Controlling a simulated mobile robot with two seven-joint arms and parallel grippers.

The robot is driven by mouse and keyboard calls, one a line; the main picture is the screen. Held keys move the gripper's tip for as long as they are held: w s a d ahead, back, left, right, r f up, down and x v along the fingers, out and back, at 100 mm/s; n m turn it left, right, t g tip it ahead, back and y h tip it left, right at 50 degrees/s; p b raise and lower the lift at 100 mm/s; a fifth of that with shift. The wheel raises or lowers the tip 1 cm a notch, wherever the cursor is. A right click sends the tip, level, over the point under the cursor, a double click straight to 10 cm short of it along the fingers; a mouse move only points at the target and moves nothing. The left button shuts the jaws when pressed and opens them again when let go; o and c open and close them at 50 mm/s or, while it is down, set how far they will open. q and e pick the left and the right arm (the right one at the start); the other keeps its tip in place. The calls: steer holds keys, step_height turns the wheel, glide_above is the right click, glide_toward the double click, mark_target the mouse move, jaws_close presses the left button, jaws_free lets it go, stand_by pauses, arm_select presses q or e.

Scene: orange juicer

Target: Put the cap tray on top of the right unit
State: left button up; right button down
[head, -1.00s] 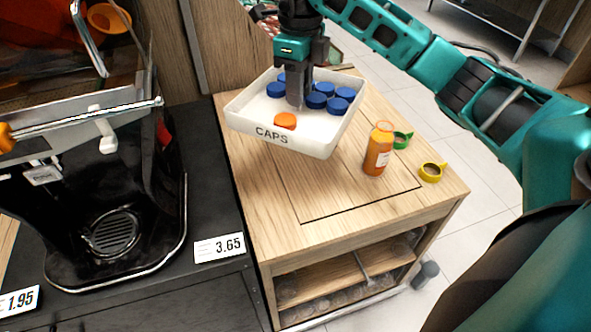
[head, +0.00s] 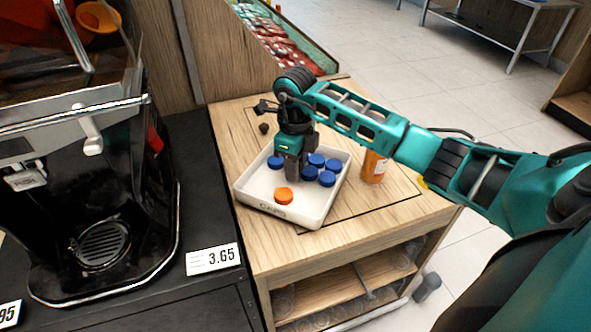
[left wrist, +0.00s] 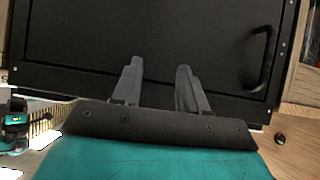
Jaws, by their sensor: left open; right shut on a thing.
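The white cap tray (head: 328,200), marked CAPS, holds several blue caps (head: 327,179) and one orange cap (head: 284,195). It looks level on the wooden top of the right unit (head: 255,256), left of centre; I cannot tell whether its base fully touches. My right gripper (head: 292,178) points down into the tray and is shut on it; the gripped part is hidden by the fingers. My left gripper (left wrist: 160,75) is open and empty in the left wrist view, in front of a black cabinet front (left wrist: 70,40) with a handle (left wrist: 264,62).
An orange bottle (head: 373,167) stands right of the tray, partly behind my right arm. A bit of a yellow ring (head: 423,183) shows under the arm. The black juicer (head: 100,240) stands on the left, with a 3.65 price card (head: 213,259). The unit's front top is clear.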

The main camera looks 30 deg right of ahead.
steer(key=shift+f, duration=0.6)
arm_select(q)
steer(key=shift+d+r, duration=0.1)
arm_select(e)
steer(key=c, duration=0.9)
jaws_free()
steer(key=shift+o, duration=0.2)
steer(key=shift+r, duration=0.15)
arm_select(q)
steer(key=shift+s+a+r+p, duration=0.1)
steer(key=shift+s+a+p, duration=0.25)
steer(key=shift+p, duration=0.5)
arm_select(e)
step_height(320, 180, up, 12)
steer(key=shift+f, duration=0.15)
arm_select(q)
steer(key=shift+w, duration=0.15)
arm_select(e)
steer(key=shift+s, duration=0.1)
